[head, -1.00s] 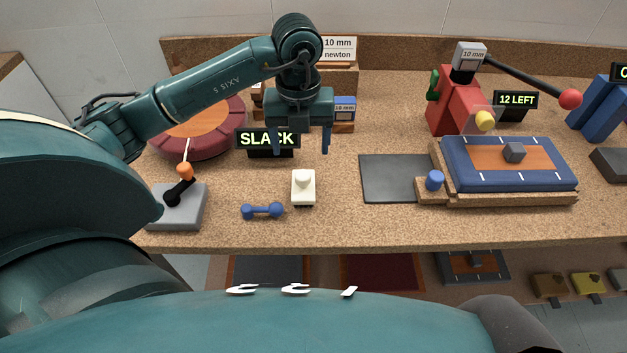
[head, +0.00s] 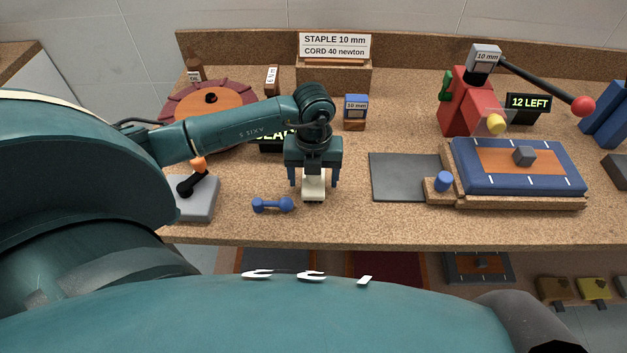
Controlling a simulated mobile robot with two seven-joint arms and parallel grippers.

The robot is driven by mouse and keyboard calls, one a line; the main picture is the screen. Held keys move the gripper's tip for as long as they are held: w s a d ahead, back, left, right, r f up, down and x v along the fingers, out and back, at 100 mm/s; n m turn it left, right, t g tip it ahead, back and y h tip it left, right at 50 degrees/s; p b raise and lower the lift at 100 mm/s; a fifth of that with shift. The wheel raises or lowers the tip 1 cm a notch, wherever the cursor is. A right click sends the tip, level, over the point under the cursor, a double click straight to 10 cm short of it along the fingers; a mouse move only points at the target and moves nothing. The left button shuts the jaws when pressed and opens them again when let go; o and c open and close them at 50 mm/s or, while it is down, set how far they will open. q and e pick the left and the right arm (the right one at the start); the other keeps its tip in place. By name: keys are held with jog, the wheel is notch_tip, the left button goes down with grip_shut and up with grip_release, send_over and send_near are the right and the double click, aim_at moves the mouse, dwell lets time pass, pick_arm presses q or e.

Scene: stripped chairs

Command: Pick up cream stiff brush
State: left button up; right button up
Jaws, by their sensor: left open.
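The cream brush (head: 314,187) stands on the workbench, left of the dark grey mat. In the head view its upper part is hidden behind my left gripper. My left gripper (head: 314,184) points down over the brush, with one open finger on each side of it. I cannot tell whether the fingers touch it. My right gripper is not in view.
A blue dumbbell-shaped piece (head: 272,205) lies just left of the brush. A grey block with a black-and-orange lever (head: 196,198) is further left. The dark mat (head: 402,177) and a blue padded board (head: 516,167) are to the right.

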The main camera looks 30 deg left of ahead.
pick_arm(q)
jog(key=c, duration=1.1)
notch_tip(320, 180, up, 10)
jog(key=shift+r+b, duration=0.1)
jog(key=shift+b, duration=0.4)
